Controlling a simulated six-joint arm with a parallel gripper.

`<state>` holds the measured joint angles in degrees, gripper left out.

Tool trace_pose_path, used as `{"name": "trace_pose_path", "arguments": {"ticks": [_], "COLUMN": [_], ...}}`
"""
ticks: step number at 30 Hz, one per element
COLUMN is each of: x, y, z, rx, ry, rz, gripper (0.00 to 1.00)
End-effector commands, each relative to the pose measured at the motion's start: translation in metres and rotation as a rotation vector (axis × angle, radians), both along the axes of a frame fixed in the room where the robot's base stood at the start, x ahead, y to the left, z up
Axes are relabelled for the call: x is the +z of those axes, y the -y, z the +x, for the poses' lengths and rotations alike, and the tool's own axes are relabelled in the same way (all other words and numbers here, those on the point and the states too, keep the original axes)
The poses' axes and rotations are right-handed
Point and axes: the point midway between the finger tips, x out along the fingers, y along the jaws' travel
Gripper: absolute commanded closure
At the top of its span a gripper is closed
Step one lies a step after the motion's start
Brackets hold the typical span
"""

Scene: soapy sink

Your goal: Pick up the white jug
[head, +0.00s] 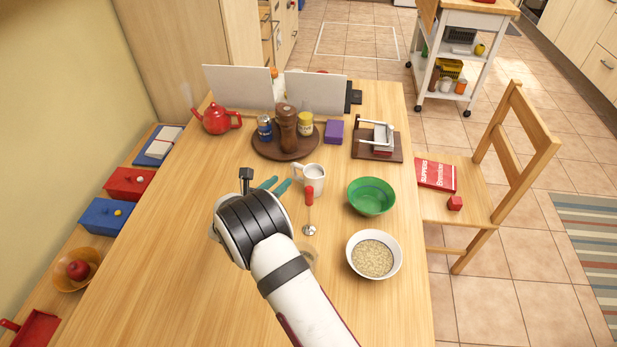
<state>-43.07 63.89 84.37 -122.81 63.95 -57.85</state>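The white jug (314,179) stands upright on the wooden table, near the middle of the picture. Its handle is on its left side, towards my gripper. My gripper (277,184) is just left of the jug, with its two teal fingers pointing up the picture and to the right. The fingers are a little apart, with nothing visible between them. The fingertips look close to the handle, but I cannot tell their height or whether they touch it. My wrist hides the table below and left of the fingers.
A red-handled whisk-like tool (309,208) lies just in front of the jug. A green bowl (371,197) and a white bowl of oats (373,256) are to the right. A round brown tray (268,150) with a mill and jars is behind. The table's left part is clear.

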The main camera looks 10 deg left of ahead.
Motion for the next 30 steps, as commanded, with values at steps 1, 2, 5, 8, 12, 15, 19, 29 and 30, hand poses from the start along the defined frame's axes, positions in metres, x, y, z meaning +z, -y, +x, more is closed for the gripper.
{"name": "trace_pose_path", "arguments": {"ticks": [1, 2, 5, 8, 12, 15, 19, 29, 30], "x": [-0.004, -0.006, -0.010, -0.016, -0.026, -0.028, -0.028, -0.028, -0.028], "y": [0.003, 0.004, 0.007, 0.012, 0.017, 0.019, 0.019, 0.019, 0.019], "z": [0.009, 0.013, 0.024, 0.041, 0.064, 0.070, 0.071, 0.070, 0.070], "rx": [-0.004, -0.002, -0.003, -0.004, -0.003, -0.002, -0.001, -0.001, -0.001], "ry": [0.001, -0.001, 0.000, 0.000, -0.001, -0.001, -0.001, -0.001, -0.001], "rz": [0.001, 0.000, 0.002, 0.003, 0.004, 0.003, 0.003, 0.003, 0.003], "gripper": [0.65, 0.65, 0.65, 0.65, 0.65, 0.65, 0.65, 1.00, 1.00]}}
